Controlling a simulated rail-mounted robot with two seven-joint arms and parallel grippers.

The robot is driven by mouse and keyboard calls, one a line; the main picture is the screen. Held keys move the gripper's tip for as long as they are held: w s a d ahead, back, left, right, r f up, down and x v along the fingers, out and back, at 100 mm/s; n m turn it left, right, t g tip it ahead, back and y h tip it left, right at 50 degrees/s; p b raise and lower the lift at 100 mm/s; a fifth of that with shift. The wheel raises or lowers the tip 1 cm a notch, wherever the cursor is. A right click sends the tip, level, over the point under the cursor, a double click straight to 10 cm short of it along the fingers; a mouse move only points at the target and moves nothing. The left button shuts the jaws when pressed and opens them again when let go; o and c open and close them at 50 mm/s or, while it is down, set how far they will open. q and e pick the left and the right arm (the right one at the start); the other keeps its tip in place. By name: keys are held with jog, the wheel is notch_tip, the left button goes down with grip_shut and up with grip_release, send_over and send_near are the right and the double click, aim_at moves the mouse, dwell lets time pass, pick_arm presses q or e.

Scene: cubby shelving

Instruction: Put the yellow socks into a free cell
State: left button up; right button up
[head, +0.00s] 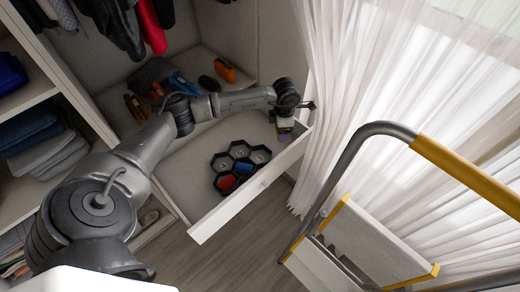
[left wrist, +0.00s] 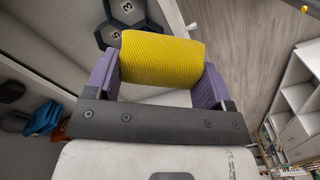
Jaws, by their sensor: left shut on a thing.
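My left gripper (head: 286,128) reaches in from the left, over the right end of the open drawer. In the left wrist view its purple fingers are shut on the rolled yellow socks (left wrist: 160,58). The black organizer of hexagonal cells (head: 240,146) lies in the drawer, left of and below the gripper. A red roll (head: 227,183) and a blue roll (head: 243,168) sit in cells; several other cells look empty. Part of the organizer, with numbered cells, shows beyond the socks in the left wrist view (left wrist: 111,32). My right gripper is out of view.
The open drawer's white front (head: 250,189) borders the organizer. Orange and blue items (head: 182,84) lie behind my arm. A sheer curtain (head: 350,90) hangs close on the right, with a yellow-railed step ladder (head: 380,235) in front. Shelves with folded clothes (head: 35,130) stand left.

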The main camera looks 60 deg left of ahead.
pick_arm(q)
jog(key=s+a+f+n+b, duration=0.3)
jog(key=a+f+n+b, duration=0.4)
jog(key=f, duration=0.8)
jog(key=a+b, duration=0.1)
jog(key=a, duration=0.2)
jog(key=shift+n, duration=0.3)
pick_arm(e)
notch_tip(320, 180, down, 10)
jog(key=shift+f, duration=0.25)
pick_arm(q)
jog(key=shift+a+f, duration=0.1)
jog(key=shift+f, duration=0.1)
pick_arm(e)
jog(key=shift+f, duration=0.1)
pick_arm(q)
jog(key=shift+f+b, duration=3.55)
jog(key=shift+f, duration=0.9)
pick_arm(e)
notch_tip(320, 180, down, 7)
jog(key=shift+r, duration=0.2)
pick_arm(q)
jog(key=o, duration=0.9)
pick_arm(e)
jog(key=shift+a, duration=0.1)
